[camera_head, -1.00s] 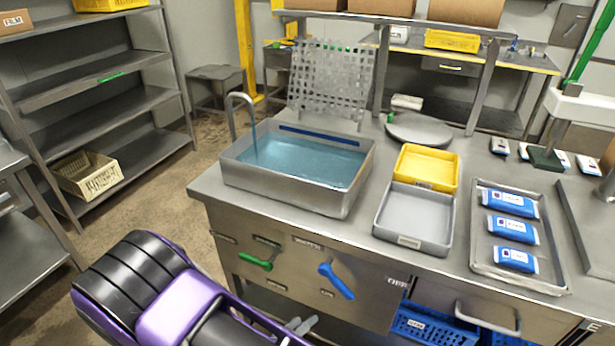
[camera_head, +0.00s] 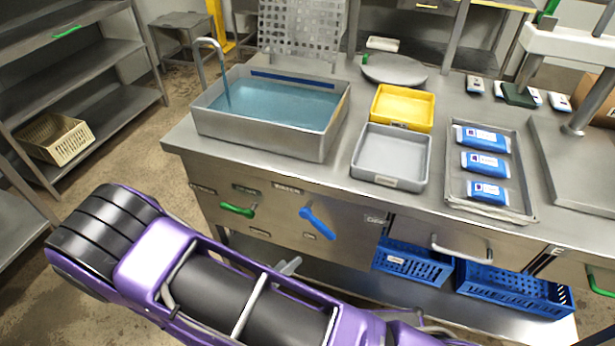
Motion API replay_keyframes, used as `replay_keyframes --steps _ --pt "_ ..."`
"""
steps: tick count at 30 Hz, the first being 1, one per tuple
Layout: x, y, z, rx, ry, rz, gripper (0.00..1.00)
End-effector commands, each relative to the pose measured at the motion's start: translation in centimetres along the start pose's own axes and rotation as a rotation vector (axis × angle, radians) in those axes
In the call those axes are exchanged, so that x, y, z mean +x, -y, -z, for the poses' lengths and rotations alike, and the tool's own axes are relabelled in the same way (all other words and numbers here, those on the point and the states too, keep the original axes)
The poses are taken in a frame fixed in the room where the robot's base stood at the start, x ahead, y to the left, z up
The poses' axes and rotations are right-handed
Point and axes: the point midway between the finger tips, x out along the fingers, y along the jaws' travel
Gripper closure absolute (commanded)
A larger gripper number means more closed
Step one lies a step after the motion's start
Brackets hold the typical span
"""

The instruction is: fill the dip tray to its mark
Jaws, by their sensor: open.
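The dip tray looks to be the deep steel basin (camera_head: 265,133) on the counter's left end, partly filled with blue water (camera_head: 275,103). A dark blue band (camera_head: 295,80) runs along its inner back wall, and the water surface lies just below it. A bent spout (camera_head: 208,43) stands at its left, with a thin blue stream falling into the water. Below on the counter front are a green handle (camera_head: 237,210) and a slanted blue handle (camera_head: 318,223). My gripper (camera_head: 288,266) shows only as small grey fingertips beyond my purple arm, apart from both handles; the rest is hidden.
A yellow tray (camera_head: 403,106) and a grey tray (camera_head: 391,157) stand right of the basin. A metal tray (camera_head: 515,206) holds blue packs (camera_head: 484,164). Blue crates (camera_head: 413,262) sit beneath the counter. A shelf rack (camera_head: 85,75) is at left, with open floor between.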

Motion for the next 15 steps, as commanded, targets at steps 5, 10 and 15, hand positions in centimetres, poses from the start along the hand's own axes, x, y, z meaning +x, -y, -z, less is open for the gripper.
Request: replay_keyframes --steps 5,10,15 --pt "0.2 -0.3 3.0 -0.020 0.128 0.014 0.40" --pt "0.9 -0.1 5.4 -0.015 0.284 0.011 0.40" --pt "1.4 0.1 6.3 -0.003 0.372 0.000 0.40"
